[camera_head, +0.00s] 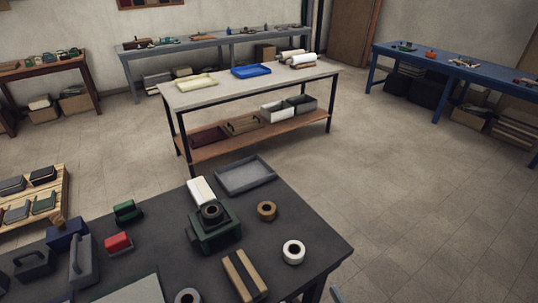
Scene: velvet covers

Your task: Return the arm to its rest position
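Neither my gripper nor any part of my arm that I can make out shows in the head view. A dark worktable (318,238) stands in front of me at the bottom. On it are a dark green box-like device (214,235) with a round ring on top, a white block (201,190), a grey tray (246,175), a brown tape roll (267,210) and a white tape roll (293,251). A tan block with a dark stripe (244,276) lies near the front.
A red block (118,242), a green block (127,210) and dark cases sit on the table's left. A pale workbench (215,98) with a blue tray (251,71) stands behind. A blue bench (480,75) is at right. The floor (400,190) at right is clear.

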